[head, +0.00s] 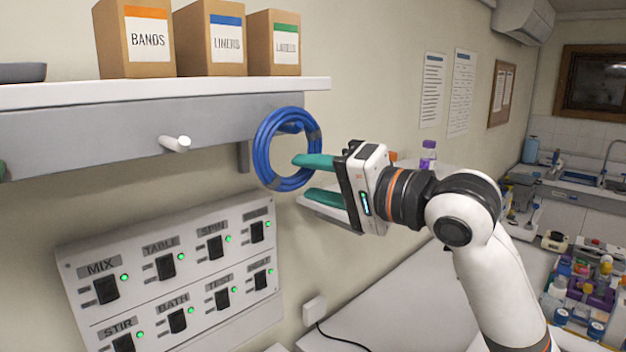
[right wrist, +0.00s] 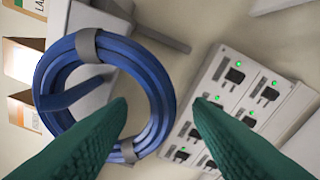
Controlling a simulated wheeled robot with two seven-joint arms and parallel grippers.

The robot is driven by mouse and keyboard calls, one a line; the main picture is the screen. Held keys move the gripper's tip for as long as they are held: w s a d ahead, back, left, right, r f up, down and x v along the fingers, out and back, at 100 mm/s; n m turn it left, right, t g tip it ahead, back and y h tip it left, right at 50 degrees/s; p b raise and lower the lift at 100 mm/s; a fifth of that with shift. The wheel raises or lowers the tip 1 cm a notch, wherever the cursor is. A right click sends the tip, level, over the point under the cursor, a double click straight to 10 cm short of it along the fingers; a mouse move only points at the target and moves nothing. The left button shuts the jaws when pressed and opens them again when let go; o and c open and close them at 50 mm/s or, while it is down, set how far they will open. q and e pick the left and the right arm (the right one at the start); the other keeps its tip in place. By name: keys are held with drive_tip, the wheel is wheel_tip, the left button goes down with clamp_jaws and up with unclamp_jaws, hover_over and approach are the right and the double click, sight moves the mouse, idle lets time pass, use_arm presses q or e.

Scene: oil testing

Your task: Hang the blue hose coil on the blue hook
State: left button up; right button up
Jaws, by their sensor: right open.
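The blue hose coil (head: 263,158) is a ring with grey bands, upright in front of the shelf's grey rail. The blue hook (head: 291,128) shows inside the upper part of the ring. In the right wrist view the hook (right wrist: 75,93) reaches into the opening of the coil (right wrist: 165,95). My right gripper (head: 303,177) is open, with green fingers apart. Its upper finger overlaps the coil's right side in the head view; its lower finger is below the ring. In the right wrist view the fingers (right wrist: 160,100) hold nothing between them. My left gripper is not in view.
A white peg (head: 174,143) sticks out of the rail (head: 80,133) left of the coil. Boxes marked BANDS (head: 135,40), LINERS (head: 212,38) and LABELS (head: 273,43) stand on the shelf above. A switch panel (head: 180,270) with green lights is below.

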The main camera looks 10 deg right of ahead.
drive_tip(key=b+v, duration=0.3)
drive_tip(key=v, duration=0.7)
wheel_tip(320, 180, down, 33)
drive_tip(key=w+d+n+g+h, duration=0.1)
drive_tip(key=w+n+g+h, duration=0.15)
drive_tip(key=h, duration=0.35)
drive_tip(key=s+d+f+n+g+h, duration=0.3)
drive_tip(key=s+f+n+g+h, duration=0.3)
drive_tip(key=s+f, duration=1.6)
wheel_tip(320, 180, down, 28)
drive_tip(key=s+g+b, duration=0.2)
drive_tip(key=g, duration=0.1)
drive_tip(key=s+d+f, duration=0.3)
drive_tip(key=s+f, duration=1.3)
drive_tip(key=f, duration=0.1)
drive_tip(key=shift+m+g+y, duration=0.3)
drive_tip(key=shift+m+g, duration=0.05)
drive_tip(key=shift+g, duration=0.1)
